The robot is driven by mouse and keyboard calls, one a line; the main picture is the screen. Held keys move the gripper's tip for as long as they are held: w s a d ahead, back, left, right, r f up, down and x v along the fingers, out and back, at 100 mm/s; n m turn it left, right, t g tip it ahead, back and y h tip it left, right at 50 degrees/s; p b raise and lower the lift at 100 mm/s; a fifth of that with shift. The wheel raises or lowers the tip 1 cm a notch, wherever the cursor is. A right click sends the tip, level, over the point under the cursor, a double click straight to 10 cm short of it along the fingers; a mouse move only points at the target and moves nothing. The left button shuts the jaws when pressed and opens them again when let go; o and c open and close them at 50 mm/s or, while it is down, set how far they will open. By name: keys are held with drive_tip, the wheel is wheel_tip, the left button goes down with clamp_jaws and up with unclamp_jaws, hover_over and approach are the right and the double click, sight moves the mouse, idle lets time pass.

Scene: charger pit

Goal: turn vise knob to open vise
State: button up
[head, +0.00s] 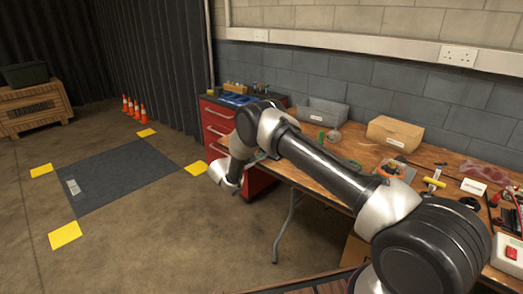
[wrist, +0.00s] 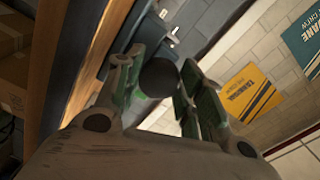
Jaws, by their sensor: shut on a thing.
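In the wrist view, my gripper (wrist: 160,92) has its two fingers on either side of a dark round knob (wrist: 158,77), which I take to be the vise knob. The fingers are shut on it, one on the left and one on the right. In the head view, my arm reaches to the left front edge of the workbench (head: 315,183). My wrist there hides the knob and most of the gripper.
The bench holds a grey bin (head: 323,112), a cardboard box (head: 394,133) and several tools. A red drawer cabinet (head: 217,127) stands close behind my wrist. Open floor lies to the left, with a dark floor plate (head: 115,180) and yellow markers. Orange cones (head: 133,107) stand farther back.

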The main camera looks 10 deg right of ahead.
drive_tip(key=shift+s+f+n, duration=0.1)
drive_tip(key=shift+f+n, duration=0.05)
drive_tip(key=shift+n, duration=0.75)
drive_tip(key=o, duration=1)
drive_tip(key=v, duration=1.2)
